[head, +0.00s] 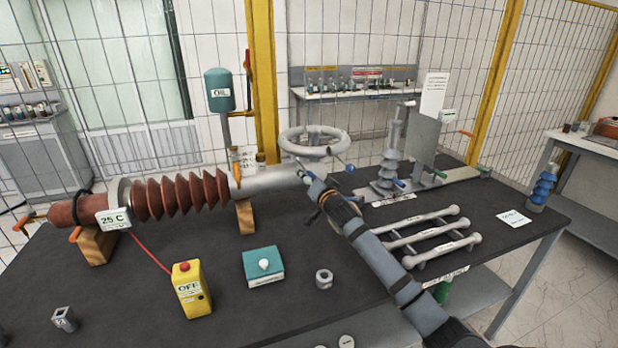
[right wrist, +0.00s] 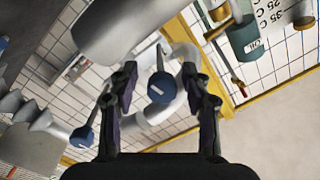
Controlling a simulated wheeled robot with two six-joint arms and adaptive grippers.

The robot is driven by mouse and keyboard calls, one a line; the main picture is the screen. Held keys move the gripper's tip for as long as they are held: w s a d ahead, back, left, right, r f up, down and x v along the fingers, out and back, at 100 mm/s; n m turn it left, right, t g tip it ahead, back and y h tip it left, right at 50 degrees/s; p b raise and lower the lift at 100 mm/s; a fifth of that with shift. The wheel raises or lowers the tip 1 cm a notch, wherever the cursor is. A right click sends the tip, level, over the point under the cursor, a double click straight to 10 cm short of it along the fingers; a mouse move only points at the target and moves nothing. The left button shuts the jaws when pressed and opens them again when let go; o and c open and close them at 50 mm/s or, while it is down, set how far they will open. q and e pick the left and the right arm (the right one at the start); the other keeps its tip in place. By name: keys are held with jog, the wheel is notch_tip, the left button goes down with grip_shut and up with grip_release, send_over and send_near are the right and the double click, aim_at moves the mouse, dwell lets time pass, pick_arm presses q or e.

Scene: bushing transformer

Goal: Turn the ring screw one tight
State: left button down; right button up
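A grey ring (head: 313,141) stands at the right end of the bushing's metal tube (head: 268,180); the ring also shows as a curved tube in the right wrist view (right wrist: 178,106). Screws with blue knobs and thin rods are on it. In the right wrist view one blue knob (right wrist: 160,88) sits between my fingers, and another blue knob (right wrist: 82,136) is at lower left. My right gripper (right wrist: 157,82) is open, with clear gaps visible beside the central knob. In the head view my right gripper (head: 318,186) is just below the ring, its fingers partly hidden. Which knob is screw one cannot be told.
The brown ribbed bushing (head: 175,196) lies on wooden supports on the dark table (head: 240,315). A yellow OFF box (head: 190,290), a teal box (head: 263,266) and a metal nut (head: 324,279) stand in front.

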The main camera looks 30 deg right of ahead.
jog(key=shift+r, duration=0.1)
jog(key=s+a, duration=0.2)
jog(key=s, duration=0.9)
jog(key=shift+s, duration=0.4)
jog(key=shift+a, duration=0.1)
